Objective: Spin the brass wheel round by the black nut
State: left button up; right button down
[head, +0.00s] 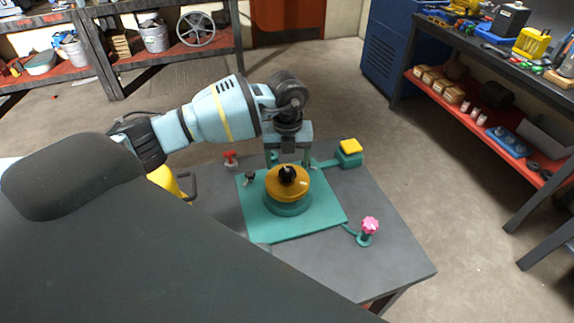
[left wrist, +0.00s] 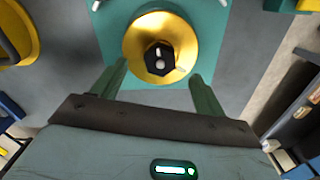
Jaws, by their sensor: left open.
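The brass wheel (head: 286,186) sits on a round teal base on a teal board (head: 318,216) on the grey table. The black nut (head: 287,172) stands up at the wheel's centre. In the left wrist view the wheel (left wrist: 180,63) and the nut (left wrist: 160,58) lie just beyond the fingertips. My right gripper is not in view.
A yellow block on a teal box (head: 349,153) stands behind right, and a pink knob (head: 370,225) stands front right. A red-topped piece (head: 230,158) and a small dark knob (head: 250,177) are at the left. The table's right front is bare.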

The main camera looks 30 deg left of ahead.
pick_arm(q)
jog(key=shift+r, duration=2.1)
jog(key=shift+s+f, duration=0.1)
